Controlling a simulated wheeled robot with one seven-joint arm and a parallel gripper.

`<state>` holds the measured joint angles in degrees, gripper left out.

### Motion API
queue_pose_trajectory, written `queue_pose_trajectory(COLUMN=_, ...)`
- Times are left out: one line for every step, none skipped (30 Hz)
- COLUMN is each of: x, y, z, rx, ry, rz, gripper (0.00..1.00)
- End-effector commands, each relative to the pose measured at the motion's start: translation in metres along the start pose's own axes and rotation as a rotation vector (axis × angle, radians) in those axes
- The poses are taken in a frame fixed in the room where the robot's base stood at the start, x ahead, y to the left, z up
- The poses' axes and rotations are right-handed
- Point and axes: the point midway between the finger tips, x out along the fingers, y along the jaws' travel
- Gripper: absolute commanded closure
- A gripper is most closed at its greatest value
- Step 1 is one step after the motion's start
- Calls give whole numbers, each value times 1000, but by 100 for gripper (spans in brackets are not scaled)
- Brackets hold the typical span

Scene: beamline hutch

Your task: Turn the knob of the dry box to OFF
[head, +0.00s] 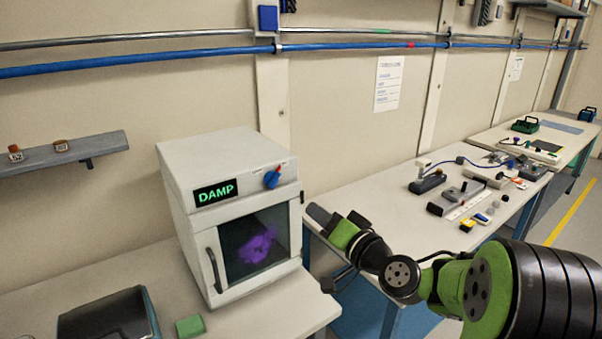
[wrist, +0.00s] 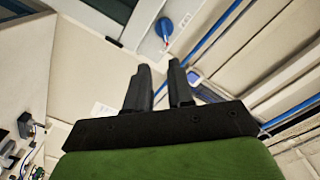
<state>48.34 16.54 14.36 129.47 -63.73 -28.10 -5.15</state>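The dry box (head: 225,150) is a white cabinet on the near bench. The knob also shows in the wrist view (wrist: 165,28), beyond the fingertips. My gripper (head: 318,213) is just right of the dry box, lower than the knob and apart from it. In the wrist view its two dark fingers (wrist: 159,66) stand apart with nothing between them.
The box door has a dark handle (head: 213,270) and a window with something purple inside. A green block (head: 190,326) and a dark case (head: 108,318) lie on the near bench. A second bench (head: 400,220) with instruments stands at right, and blue pipe (head: 140,59) runs along the wall.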

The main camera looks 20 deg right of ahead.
Motion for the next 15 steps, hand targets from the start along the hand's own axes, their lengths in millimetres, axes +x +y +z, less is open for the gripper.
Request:
queue_pose_trajectory(x=4, y=-1, z=-1, rx=3, ry=2, rz=-4, gripper=78)
queue_pose_trajectory(x=7, y=-2, z=-1, rx=3, ry=1, rz=-5, gripper=78)
queue_pose_trajectory(x=14, y=-2, z=-1, rx=1, ry=0, rz=-4, gripper=78)
queue_pose_trajectory(x=20, y=-3, z=-1, rx=2, ry=-2, rz=-6, gripper=78)
queue_pose_trajectory(x=26, y=-4, z=-1, rx=2, ry=-2, rz=-7, gripper=78)
queue_pose_trajectory(x=36, y=-4, z=-1, rx=1, ry=-3, rz=-7, gripper=78)
queue_pose_trajectory(x=44, y=-4, z=-1, rx=2, ry=-4, rz=-6, gripper=78)
queue_pose_trajectory(x=52, y=-4, z=-1, rx=1, ry=-3, rz=-6, gripper=78)
queue_pose_trajectory(x=62, y=-5, z=-1, rx=2, ry=-4, rz=-7, gripper=78)
queue_pose_trajectory(x=70, y=-4, z=-1, rx=0, ry=-4, rz=-6, gripper=78)
queue_pose_trajectory(x=78, y=-4, z=-1, rx=1, ry=-4, rz=-5, gripper=78)
queue_pose_trajectory(x=88, y=-4, z=-1, rx=1, ry=-3, rz=-5, gripper=78)
queue_pose_trajectory(x=95, y=-5, z=-1, rx=1, ry=-3, rz=-6, gripper=78)
queue_pose_trajectory(x=103, y=-5, z=-1, rx=2, ry=-3, rz=-6, gripper=78)
queue_pose_trajectory(x=113, y=-5, z=-1, rx=1, ry=-2, rz=-6, gripper=78)
